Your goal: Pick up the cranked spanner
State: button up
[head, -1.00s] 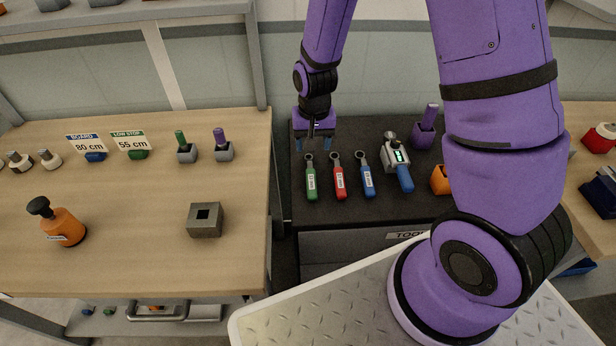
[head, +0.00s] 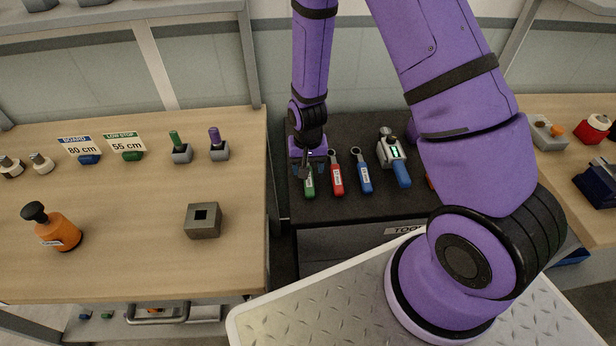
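Three spanners with ring heads lie side by side on the dark bench top: one with a green handle (head: 309,186), one with a red handle (head: 337,181) and one with a blue handle (head: 364,180). I cannot tell from their shapes which is the cranked one. My gripper (head: 307,171) points down over the head end of the green-handled spanner. Its fingers look apart. They hide that spanner's ring head, and I cannot tell whether they touch it.
A grey tool with a lit display and blue handle (head: 396,164) lies right of the spanners. My arm covers the bench's right part. The wooden table (head: 120,200) at left holds a grey block (head: 203,221) and an orange bottle (head: 58,232).

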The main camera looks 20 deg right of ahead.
jog(key=shift+f, duration=2)
jog(key=c, duration=1.1)
